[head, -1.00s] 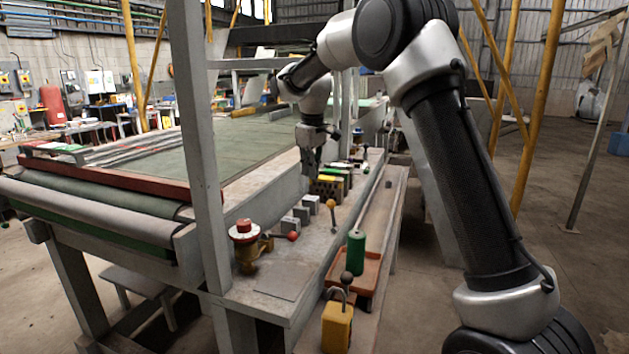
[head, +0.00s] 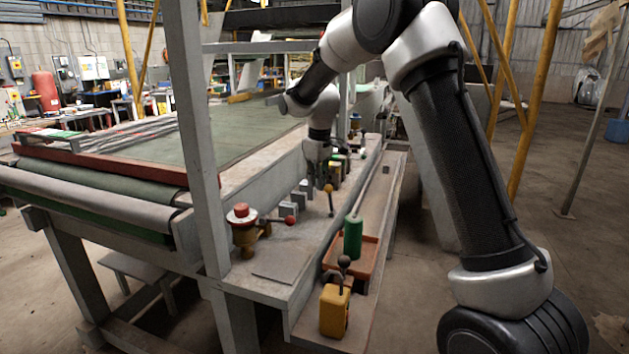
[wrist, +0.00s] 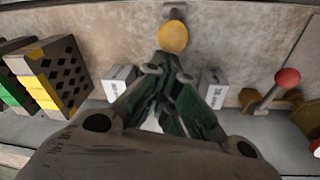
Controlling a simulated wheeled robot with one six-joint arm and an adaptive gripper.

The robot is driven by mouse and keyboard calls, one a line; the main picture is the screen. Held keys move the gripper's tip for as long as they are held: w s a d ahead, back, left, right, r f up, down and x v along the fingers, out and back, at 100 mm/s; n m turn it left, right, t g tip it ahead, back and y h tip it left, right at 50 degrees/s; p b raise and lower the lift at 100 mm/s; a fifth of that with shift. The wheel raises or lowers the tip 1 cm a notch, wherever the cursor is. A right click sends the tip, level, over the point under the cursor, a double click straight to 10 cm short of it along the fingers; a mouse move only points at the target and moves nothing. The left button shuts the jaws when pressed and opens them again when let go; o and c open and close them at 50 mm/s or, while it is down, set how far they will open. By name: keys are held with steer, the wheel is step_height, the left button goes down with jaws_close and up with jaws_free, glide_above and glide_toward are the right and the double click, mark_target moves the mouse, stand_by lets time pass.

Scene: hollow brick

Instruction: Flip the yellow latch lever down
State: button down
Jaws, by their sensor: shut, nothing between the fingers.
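The yellow latch lever (head: 328,188) is a yellow ball on a thin stem, standing up near the bench's right edge in the head view. In the wrist view its yellow ball (wrist: 172,37) is just beyond my fingertips, near the top centre; most of the stem is hidden or foreshortened. My gripper (wrist: 167,73) is shut and empty, pointing down over the bench. In the head view my gripper (head: 318,182) is just behind the lever, over the row of grey blocks. I cannot tell whether the fingers touch the ball.
Grey blocks (head: 289,209) stand beside the lever; one pale block (wrist: 118,80) shows left of my fingers. A yellow hollow brick (wrist: 50,82) is further left. A red-knobbed valve lever (wrist: 288,78) is at right. A green cylinder (head: 353,237) and orange tray (head: 368,255) are nearer the camera.

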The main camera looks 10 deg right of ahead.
steer(key=shift+s+d, duration=0.1)
steer(key=shift+d, duration=0.05)
steer(key=shift+s+d+r+y, duration=0.1)
steer(key=shift+d+r+y, duration=0.05)
steer(key=shift+y, duration=0.15)
